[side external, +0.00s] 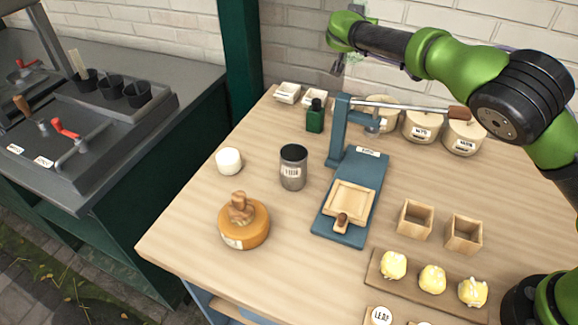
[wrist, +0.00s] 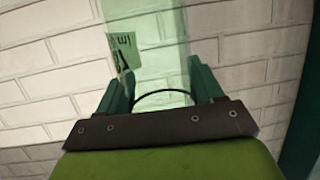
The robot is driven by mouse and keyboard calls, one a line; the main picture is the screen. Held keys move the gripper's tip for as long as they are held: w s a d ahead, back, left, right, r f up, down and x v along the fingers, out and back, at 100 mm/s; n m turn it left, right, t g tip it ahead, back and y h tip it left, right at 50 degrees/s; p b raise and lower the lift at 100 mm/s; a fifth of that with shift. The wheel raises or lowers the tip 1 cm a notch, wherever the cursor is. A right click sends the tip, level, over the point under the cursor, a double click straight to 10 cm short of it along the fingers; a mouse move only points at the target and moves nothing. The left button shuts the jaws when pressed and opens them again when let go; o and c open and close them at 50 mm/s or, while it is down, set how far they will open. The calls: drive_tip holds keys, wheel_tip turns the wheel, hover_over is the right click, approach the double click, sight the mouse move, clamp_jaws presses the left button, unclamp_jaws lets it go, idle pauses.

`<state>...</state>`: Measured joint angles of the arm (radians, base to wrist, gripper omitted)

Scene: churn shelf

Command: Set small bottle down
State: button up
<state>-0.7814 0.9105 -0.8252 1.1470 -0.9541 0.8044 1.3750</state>
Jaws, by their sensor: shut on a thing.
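My gripper (wrist: 161,72) is shut on a pale green see-through bottle (wrist: 150,35), which fills the space between its two teal fingers in the wrist view. A green label with dark print shows at the bottle's left. In the side external view my gripper (side external: 346,58) is high at the top, in front of the brick wall and above the back of the table; the bottle is small and hard to make out there. A dark green bottle (side external: 315,118) with a black cap stands upright on the wooden table (side external: 180,215).
Two small white dishes (side external: 287,92) and a blue press (side external: 340,140) with a long lever flank the dark bottle. Lidded crocks (side external: 421,125) line the back right. The left front is clear.

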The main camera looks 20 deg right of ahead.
drive_tip(key=w+a+r+n+t+y, duration=0.2)
drive_tip(key=a+n+y, duration=0.45)
drive_tip(key=a, duration=1.65)
drive_tip(key=shift+m+t, duration=0.35)
drive_tip(key=shift+t, duration=0.25)
drive_tip(key=shift+s+f, duration=0.15)
drive_tip(key=shift+f, duration=5.3)
drive_tip(key=shift+s+f, duration=0.1)
drive_tip(key=shift+f, duration=5.35)
drive_tip(key=shift+f, duration=0.15)
drive_tip(key=o, duration=1.2)
drive_tip(key=shift+o, duration=0.2)
